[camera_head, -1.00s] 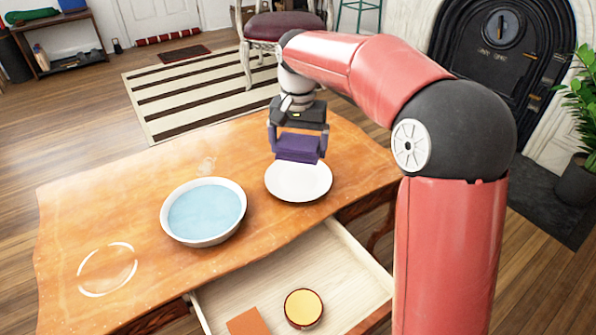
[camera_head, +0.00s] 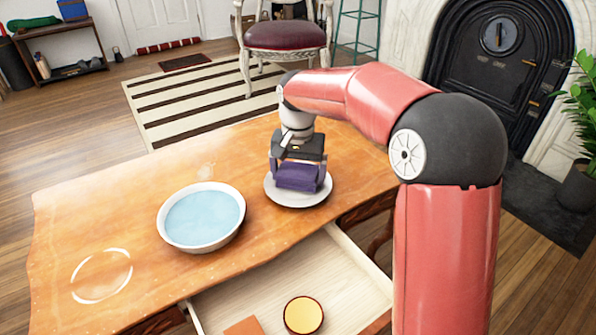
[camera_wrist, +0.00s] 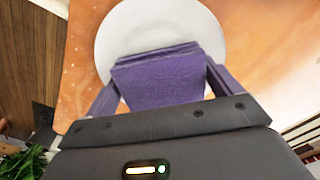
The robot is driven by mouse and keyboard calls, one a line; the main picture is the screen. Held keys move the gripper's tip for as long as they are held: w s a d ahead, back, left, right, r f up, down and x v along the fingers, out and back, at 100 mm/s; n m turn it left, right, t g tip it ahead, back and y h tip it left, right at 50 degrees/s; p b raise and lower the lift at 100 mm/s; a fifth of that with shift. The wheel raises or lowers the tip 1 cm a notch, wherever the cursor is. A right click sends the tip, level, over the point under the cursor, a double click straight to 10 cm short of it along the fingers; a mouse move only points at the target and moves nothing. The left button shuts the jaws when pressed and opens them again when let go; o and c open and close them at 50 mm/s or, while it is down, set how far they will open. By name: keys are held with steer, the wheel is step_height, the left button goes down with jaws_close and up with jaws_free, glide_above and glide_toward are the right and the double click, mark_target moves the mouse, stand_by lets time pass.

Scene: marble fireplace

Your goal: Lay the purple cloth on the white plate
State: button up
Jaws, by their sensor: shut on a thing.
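The purple cloth (camera_head: 297,178) is a folded block held between the fingers of my gripper (camera_head: 298,176). The white plate (camera_head: 298,203) lies on the wooden table, right of the bowl, and the cloth is directly over it. In the wrist view my gripper (camera_wrist: 160,90) is shut on the cloth (camera_wrist: 158,78), with the white plate (camera_wrist: 160,25) behind and below it. The cloth hides part of the plate. Whether the cloth touches the plate I cannot tell.
A white bowl with blue contents (camera_head: 201,217) stands left of the plate on the wooden table (camera_head: 130,207). An open drawer (camera_head: 270,290) at the table's front holds a round yellow-topped item (camera_head: 304,314) and an orange block (camera_head: 243,326).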

mark_target(299, 171)
steer(key=shift+f, duration=0.15)
steer(key=o, duration=0.7)
step_height(299, 171, up, 13)
steer(key=p, duration=0.3)
